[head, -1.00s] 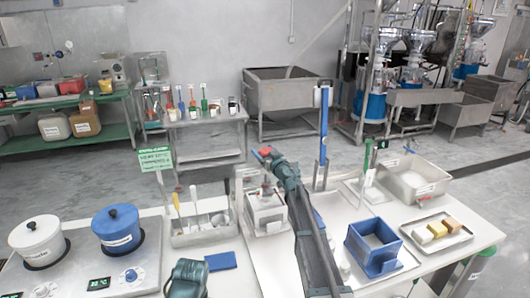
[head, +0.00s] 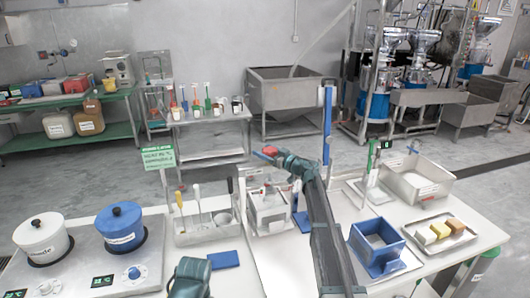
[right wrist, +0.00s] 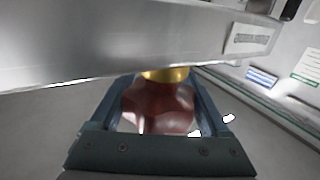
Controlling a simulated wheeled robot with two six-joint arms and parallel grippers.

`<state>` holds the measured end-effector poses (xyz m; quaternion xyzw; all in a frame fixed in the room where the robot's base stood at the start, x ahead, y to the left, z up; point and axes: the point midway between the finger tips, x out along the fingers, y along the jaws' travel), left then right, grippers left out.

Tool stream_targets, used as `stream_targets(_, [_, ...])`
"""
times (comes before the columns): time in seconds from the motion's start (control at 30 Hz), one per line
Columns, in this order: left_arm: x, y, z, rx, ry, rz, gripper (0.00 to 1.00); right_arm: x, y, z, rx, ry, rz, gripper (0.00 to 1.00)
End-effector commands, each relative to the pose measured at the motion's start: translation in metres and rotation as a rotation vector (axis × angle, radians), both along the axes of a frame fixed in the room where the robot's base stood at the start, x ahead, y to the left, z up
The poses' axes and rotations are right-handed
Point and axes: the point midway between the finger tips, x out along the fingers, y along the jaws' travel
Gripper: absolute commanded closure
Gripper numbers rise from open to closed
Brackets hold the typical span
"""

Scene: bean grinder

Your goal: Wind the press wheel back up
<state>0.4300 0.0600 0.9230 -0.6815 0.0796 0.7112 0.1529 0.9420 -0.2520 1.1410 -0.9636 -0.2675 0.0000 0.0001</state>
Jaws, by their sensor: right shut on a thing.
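The red press wheel (right wrist: 160,108) sits between the fingers of my right gripper (right wrist: 155,110) in the right wrist view, with a gold collar (right wrist: 165,75) just beyond it. My right gripper is shut on the wheel. In the head view, a bit of the red wheel (head: 268,151) shows at the tip of my right gripper (head: 274,155), above a pale boxy machine (head: 265,215). The arm and gripper hide most of the wheel there. My left gripper (head: 190,277) shows only in part at the bottom edge, and its fingertips cannot be made out.
A grey metal beam (right wrist: 120,40) crosses close above the wheel in the wrist view. A blue upright post (head: 327,125) stands right of my right gripper. A utensil holder (head: 205,232), a blue open box (head: 376,250) and a tray of blocks (head: 425,246) stand on the counter.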

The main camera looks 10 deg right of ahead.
Motion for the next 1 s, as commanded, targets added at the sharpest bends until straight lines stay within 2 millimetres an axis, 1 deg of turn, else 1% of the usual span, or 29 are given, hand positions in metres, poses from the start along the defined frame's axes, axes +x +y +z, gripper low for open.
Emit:
stream_targets(0.2, [0.0,0.0,0.0,0.0,0.0,0.0,0.0,0.0,0.0,0.0,0.0,0.0,0.0,0.76])
stream_targets(0.23, [0.0,0.0,0.0,0.0,0.0,0.0,0.0,0.0,0.0,0.0,0.0,0.0,0.0,0.15])
stream_targets(0.3, [0.0,0.0,0.0,0.0,0.0,0.0,0.0,0.0,0.0,0.0,0.0,0.0,0.0,0.02])
stream_targets(0.33, [0.0,0.0,0.0,0.0,0.0,0.0,0.0,0.0,0.0,0.0,0.0,0.0,0.0,0.0])
stream_targets(0.57, [0.0,0.0,0.0,0.0,0.0,0.0,0.0,-0.001,0.0,0.0,0.0,0.0,-0.001,0.0])
stream_targets(0.67, [0.0,0.0,0.0,0.0,0.0,0.0,0.0,-0.007,-0.004,0.0,0.0,0.0,-0.002,0.0])
stream_targets(0.77, [0.0,0.0,0.0,0.0,0.0,0.0,0.0,-0.021,-0.012,0.0,0.0,0.0,-0.003,0.0])
stream_targets(1.0, [0.0,0.0,0.0,0.0,0.0,0.0,0.0,-0.067,-0.039,0.0,0.0,0.0,-0.004,0.0])
